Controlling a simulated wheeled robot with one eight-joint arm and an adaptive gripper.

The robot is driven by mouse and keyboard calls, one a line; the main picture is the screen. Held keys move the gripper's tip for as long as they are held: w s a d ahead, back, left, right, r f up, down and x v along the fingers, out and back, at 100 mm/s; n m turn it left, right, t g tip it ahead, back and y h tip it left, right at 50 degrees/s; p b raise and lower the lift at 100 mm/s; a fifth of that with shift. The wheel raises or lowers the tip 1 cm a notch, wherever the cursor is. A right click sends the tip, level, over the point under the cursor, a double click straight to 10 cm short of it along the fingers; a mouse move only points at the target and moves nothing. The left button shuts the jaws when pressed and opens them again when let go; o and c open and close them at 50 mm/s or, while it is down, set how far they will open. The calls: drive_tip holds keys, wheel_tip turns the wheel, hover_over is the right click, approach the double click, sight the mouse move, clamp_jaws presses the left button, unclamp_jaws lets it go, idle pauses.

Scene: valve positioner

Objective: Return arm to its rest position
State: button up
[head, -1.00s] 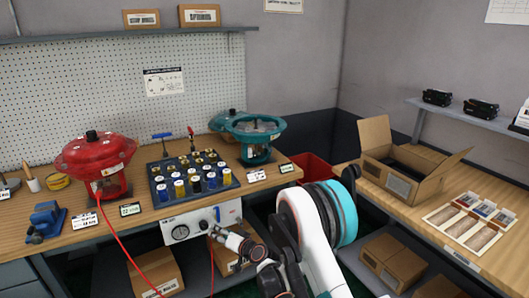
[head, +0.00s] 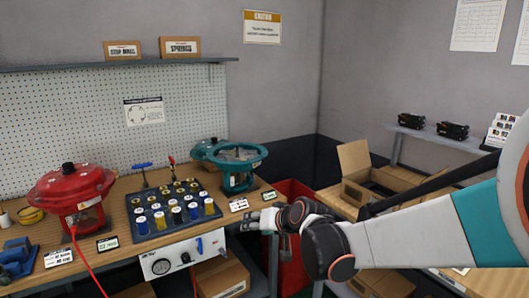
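My arm reaches in from the right edge in the head view, with white links, black joints and a teal band. At its left end is my gripper (head: 262,220), near the right front corner of the workbench (head: 120,258). It points left and seems to hold nothing. Its fingers are small and seen from the side, so their opening is unclear. Behind it stands a teal valve actuator (head: 238,168) on the bench. A red actuator (head: 72,196) stands farther left. A black tray (head: 152,228) of several coloured cylinders lies between them. The gripper looks apart from these.
A red bin (head: 292,258) is behind and below my wrist, between the benches. An open cardboard box (head: 357,162) stands on the right table, partly hidden by my arm. A red hose (head: 90,262) hangs at the left front.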

drive_tip(key=s+d+r+h, duration=0.2)
drive_tip(key=s+d, duration=0.4)
drive_tip(key=s, duration=0.1)
drive_tip(key=s+d+r+h, duration=0.1)
drive_tip(key=s+d+r, duration=0.2)
drive_tip(key=s+d, duration=0.35)
drive_tip(key=s+d+f+g+h, duration=0.1)
drive_tip(key=s+d, duration=0.3)
drive_tip(key=s, duration=0.4)
drive_tip(key=s+d+f+m+g+h, duration=0.1)
drive_tip(key=s+d+f+h, duration=0.1)
drive_tip(key=s+d, duration=0.3)
drive_tip(key=s, duration=0.4)
drive_tip(key=shift+d+f, duration=0.15)
drive_tip(key=shift+f, duration=0.1)
